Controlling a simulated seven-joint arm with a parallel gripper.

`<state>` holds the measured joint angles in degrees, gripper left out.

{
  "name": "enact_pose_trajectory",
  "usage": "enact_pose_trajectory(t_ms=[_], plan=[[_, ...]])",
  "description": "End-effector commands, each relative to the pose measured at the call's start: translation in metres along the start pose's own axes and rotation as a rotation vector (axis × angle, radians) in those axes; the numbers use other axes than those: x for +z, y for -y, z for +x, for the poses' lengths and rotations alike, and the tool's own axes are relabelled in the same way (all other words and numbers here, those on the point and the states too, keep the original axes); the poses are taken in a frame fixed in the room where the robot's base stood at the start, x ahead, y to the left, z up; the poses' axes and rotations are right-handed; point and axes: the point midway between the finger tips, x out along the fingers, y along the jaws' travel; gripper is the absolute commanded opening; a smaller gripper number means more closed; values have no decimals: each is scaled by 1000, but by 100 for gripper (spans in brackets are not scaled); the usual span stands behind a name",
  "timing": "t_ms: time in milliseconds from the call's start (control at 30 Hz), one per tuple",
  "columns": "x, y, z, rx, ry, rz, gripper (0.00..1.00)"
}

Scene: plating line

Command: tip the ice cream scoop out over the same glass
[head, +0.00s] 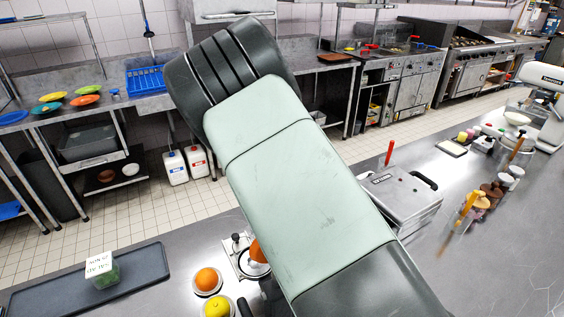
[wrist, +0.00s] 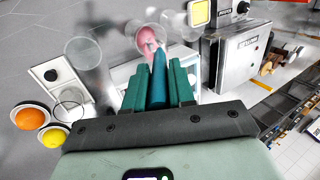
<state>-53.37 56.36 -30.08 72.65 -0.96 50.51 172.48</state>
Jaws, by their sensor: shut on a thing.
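My gripper (wrist: 158,78) is shut on a teal handle (wrist: 159,70), the ice cream scoop's, between its two green fingers in the wrist view. Pink ice cream (wrist: 147,38) shows at the far end of the handle, by a clear glass (wrist: 128,34). I cannot tell whether the pink is in the scoop, in the glass or both. Another clear glass (wrist: 83,52) stands to the left, and one (wrist: 174,20) to the upper right. In the head view my arm hides the gripper, scoop and these glasses.
An orange (wrist: 32,118) and a yellow fruit (wrist: 54,137) sit in round holders at left, beside a white-framed stand (wrist: 58,80). A metal appliance (wrist: 238,55) stands close on the right. In the head view, a dark tray (head: 140,270) holds a small labelled container (head: 102,270).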

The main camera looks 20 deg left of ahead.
Motion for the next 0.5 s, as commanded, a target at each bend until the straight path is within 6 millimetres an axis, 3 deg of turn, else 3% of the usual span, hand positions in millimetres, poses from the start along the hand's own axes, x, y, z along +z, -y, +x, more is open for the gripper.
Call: enact_pose_trajectory(t_ms=[500], plan=[[0,0,1,-12,-2,385,0]])
